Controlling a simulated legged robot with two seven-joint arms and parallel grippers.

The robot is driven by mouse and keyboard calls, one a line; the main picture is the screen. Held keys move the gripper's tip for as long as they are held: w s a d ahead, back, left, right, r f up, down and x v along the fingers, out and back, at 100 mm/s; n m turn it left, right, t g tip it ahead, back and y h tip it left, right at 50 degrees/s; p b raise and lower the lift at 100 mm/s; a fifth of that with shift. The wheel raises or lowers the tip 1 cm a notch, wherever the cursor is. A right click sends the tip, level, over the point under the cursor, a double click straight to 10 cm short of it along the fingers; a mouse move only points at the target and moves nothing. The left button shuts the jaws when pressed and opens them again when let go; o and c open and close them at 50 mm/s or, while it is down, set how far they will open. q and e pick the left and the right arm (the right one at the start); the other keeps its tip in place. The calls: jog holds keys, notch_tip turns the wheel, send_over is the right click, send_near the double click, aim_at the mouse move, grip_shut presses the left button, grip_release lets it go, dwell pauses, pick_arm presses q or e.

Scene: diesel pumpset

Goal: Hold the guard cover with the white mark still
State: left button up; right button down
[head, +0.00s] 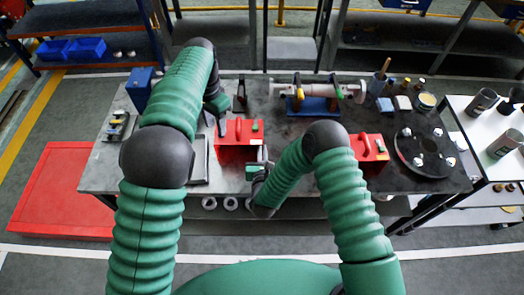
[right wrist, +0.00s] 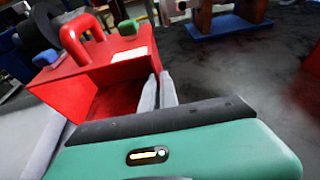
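The red guard cover with the white mark (head: 238,141) stands on the bench, left of centre. It has a red arched handle and a green piece on top. In the right wrist view the cover (right wrist: 95,62) fills the upper left, with the white mark at its right top edge. My right gripper (head: 263,154) is at its right end. Its two pale fingers (right wrist: 159,76) are close together on the edge of the side wall. My left gripper (head: 221,126) points down at the cover's left end; its fingers are too small to read.
A second red cover (head: 369,148) stands to the right, partly behind my right arm. A shaft assembly on a blue stand (head: 312,105) is at the back. A dark round flange (head: 425,151) lies at the right. A grey plate lies left of the cover.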

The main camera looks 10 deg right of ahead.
jog(key=shift+d, duration=0.6)
jog(key=shift+a, duration=0.65)
jog(key=shift+d, duration=0.3)
jog(key=c, duration=1.8)
grip_release()
jog(key=shift+d, duration=0.15)
pick_arm(q)
jog(key=shift+d, duration=0.35)
jog(key=shift+a, duration=0.3)
pick_arm(e)
jog(key=shift+a, duration=0.3)
jog(key=shift+d, duration=0.1)
grip_shut()
pick_arm(q)
jog(key=shift+d, duration=0.2)
